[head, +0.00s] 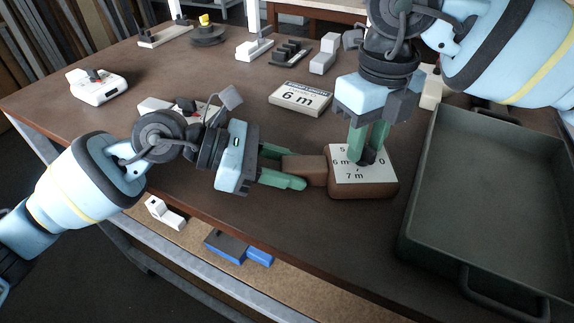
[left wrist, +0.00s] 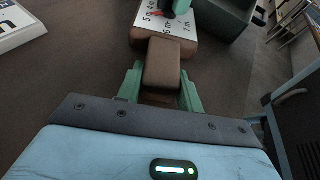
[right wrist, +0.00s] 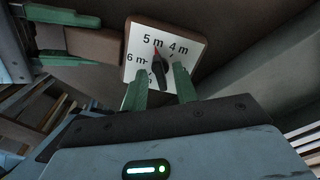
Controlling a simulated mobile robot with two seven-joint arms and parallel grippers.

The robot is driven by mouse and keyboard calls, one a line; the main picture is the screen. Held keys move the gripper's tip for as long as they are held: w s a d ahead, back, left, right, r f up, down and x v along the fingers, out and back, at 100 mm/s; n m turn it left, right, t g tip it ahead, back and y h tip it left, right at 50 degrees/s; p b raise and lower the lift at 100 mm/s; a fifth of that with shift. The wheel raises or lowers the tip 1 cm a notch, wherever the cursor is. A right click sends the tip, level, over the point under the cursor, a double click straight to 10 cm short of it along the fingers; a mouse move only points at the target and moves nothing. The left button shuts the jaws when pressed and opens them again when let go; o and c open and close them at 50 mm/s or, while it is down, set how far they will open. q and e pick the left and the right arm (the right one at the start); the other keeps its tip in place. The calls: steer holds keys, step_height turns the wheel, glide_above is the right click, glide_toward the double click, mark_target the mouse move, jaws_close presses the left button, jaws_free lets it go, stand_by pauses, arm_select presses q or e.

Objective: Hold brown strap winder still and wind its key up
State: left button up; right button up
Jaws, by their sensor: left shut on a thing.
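The brown strap winder (head: 363,188) lies near the table's front edge, with a white dial on top marked in metres. My left gripper (head: 292,168) is shut on the winder's brown handle (left wrist: 162,65), one green finger along each side. The black key (right wrist: 158,72) stands on the dial, its red pointer near the 5 m mark in the right wrist view. My right gripper (head: 367,153) points down over the dial. Its fingers are open, one on each side of the key, with gaps showing in the right wrist view (right wrist: 159,78).
A dark grey tray (head: 418,190) stands close to the right of the winder. A white "6 m" sign (head: 300,98) lies behind it. A white device (head: 97,88) and several small profile parts stand towards the back. The table's front edge is close.

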jaws_close()
steer(key=n, duration=0.6)
stand_by(0.3)
steer(key=n, duration=0.6)
stand_by(0.4)
jaws_free()
